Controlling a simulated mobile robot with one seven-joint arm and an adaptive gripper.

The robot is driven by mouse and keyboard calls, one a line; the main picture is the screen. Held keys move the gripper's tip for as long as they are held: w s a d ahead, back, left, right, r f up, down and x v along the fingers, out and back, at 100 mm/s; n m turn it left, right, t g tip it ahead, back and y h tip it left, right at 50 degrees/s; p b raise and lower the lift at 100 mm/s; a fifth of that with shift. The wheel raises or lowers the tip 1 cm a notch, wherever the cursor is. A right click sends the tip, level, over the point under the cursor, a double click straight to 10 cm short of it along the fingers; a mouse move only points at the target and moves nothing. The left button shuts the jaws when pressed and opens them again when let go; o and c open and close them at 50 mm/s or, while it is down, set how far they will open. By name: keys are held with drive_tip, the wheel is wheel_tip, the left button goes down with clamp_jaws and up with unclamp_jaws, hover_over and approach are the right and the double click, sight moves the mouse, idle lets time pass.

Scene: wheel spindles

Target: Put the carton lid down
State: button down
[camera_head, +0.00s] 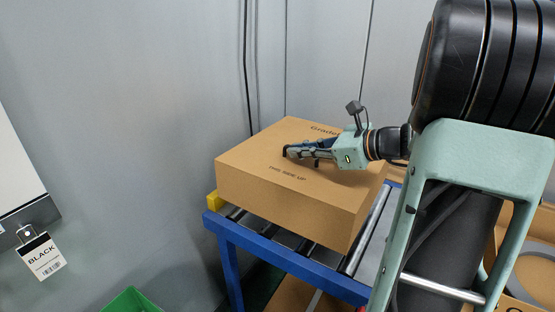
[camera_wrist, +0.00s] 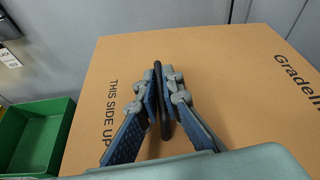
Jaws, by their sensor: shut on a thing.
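The carton lid (camera_head: 265,170) is a deep brown cardboard cover printed "THIS SIDE UP", top face up and roughly level. It is over the blue-framed roller stand; I cannot tell whether it rests on the rollers or hangs just above them. My gripper (camera_head: 290,153) lies low over the middle of its top. In the wrist view, my gripper (camera_wrist: 162,75) is shut on a thin black upright loop, seemingly the lid's handle, with the lid's top (camera_wrist: 230,80) around it. The lid's underside is hidden.
The blue roller stand (camera_head: 285,260) has a yellow corner at left. A grey wall is close behind. A green bin (camera_head: 130,300) stands on the floor at lower left. Another open carton (camera_head: 541,225) is at right, partly behind my arm. A "BLACK" tag (camera_head: 42,257) hangs at far left.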

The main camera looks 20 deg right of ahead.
sight(332, 166)
drive_tip(key=w+f, duration=0.1)
drive_tip(key=f, duration=0.1)
drive_tip(key=w+d+f, duration=0.1)
drive_tip(key=w, duration=0.1)
drive_tip(key=shift+f, duration=0.4)
wheel_tip(332, 166, down, 4)
drive_tip(key=shift+w+r+b, duration=0.15)
drive_tip(key=shift+r+b, duration=0.05)
drive_tip(key=shift+b, duration=0.35)
drive_tip(key=c, duration=2.1)
unclamp_jaws()
drive_tip(key=p+v, duration=0.1)
drive_tip(key=v, duration=1.1)
drive_tip(key=shift+r, duration=0.15)
